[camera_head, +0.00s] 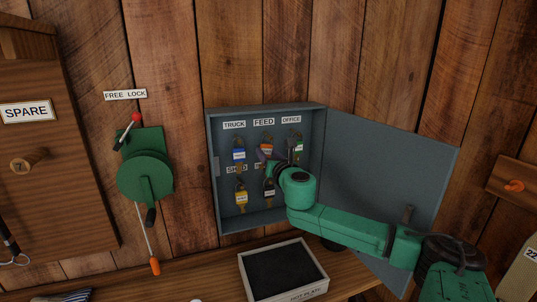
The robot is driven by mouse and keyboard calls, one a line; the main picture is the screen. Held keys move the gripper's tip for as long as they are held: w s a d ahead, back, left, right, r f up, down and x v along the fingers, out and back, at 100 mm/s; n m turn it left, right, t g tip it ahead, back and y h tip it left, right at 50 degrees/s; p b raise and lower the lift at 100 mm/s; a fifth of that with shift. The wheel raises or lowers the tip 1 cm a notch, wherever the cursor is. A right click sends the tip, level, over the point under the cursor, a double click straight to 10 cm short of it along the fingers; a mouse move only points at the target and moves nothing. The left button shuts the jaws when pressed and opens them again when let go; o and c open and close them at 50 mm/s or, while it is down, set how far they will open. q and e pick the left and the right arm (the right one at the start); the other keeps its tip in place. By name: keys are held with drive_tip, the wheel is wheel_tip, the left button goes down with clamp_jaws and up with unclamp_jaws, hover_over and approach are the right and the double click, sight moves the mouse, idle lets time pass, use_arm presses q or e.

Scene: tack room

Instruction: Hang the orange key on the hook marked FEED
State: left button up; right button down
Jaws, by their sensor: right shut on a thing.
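The orange key (266,149) is inside the open grey key cabinet, just below the FEED label (264,122). My right gripper (264,156) reaches into the cabinet from the right and is shut on the orange key. The key is small and partly covered by the fingers. The FEED hook is hidden, so I cannot tell whether the key touches it. My left gripper is not in view.
A yellow key (241,198) and a dark-tagged key (269,192) hang below. The cabinet door (385,160) stands open right. A tray (322,286) lies below.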

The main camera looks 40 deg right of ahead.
drive_tip(key=shift+c, duration=1.3)
unclamp_jaws()
drive_tip(key=shift+s, duration=0.1)
drive_tip(key=shift+s+f+b, duration=0.2)
drive_tip(key=shift+s+b, duration=0.45)
drive_tip(key=shift+b, duration=0.1)
drive_tip(key=b+v, duration=0.7)
drive_tip(key=v, duration=0.6)
drive_tip(key=shift+a+r, duration=0.2)
drive_tip(key=shift+a, duration=0.1)
